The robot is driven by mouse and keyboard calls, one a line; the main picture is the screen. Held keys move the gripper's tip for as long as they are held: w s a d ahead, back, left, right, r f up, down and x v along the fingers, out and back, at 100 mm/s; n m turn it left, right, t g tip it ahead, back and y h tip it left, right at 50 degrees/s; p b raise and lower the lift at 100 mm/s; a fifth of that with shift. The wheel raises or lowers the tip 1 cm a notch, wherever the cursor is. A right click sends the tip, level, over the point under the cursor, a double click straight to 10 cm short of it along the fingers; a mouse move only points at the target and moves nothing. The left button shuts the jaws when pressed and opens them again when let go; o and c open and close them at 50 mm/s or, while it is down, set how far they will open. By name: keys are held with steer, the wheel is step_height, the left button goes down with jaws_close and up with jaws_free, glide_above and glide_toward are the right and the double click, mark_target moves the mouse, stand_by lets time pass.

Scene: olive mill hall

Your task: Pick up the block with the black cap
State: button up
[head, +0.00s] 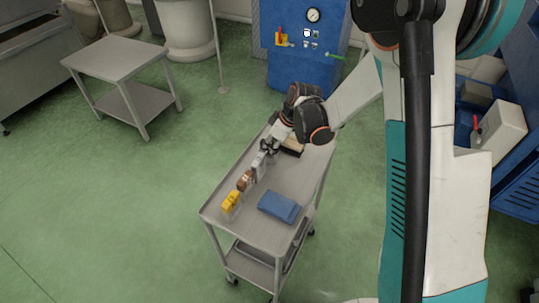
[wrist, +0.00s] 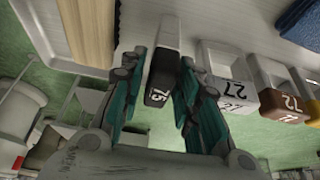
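The block with the black cap (wrist: 160,85), marked 75 on its dark end, stands in the middle of the wrist view; its body above the cap is pale. My gripper (wrist: 163,70) is open, with one teal finger on each side of this block and narrow gaps visible beside it. In the head view my gripper (head: 269,147) is low over the cart top at the far end of the row of blocks, and it hides the black-capped block there.
On the metal cart (head: 222,207), a white block marked 27 (wrist: 232,85) stands closest beside it, then a brown block (wrist: 281,104) marked 72 and a yellow block (head: 231,201). A folded blue cloth (head: 279,206) lies nearby.

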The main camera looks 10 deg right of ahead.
steer(key=shift+x, duration=0.9)
steer(key=shift+r, duration=0.1)
jaws_close()
steer(key=shift+r, duration=0.15)
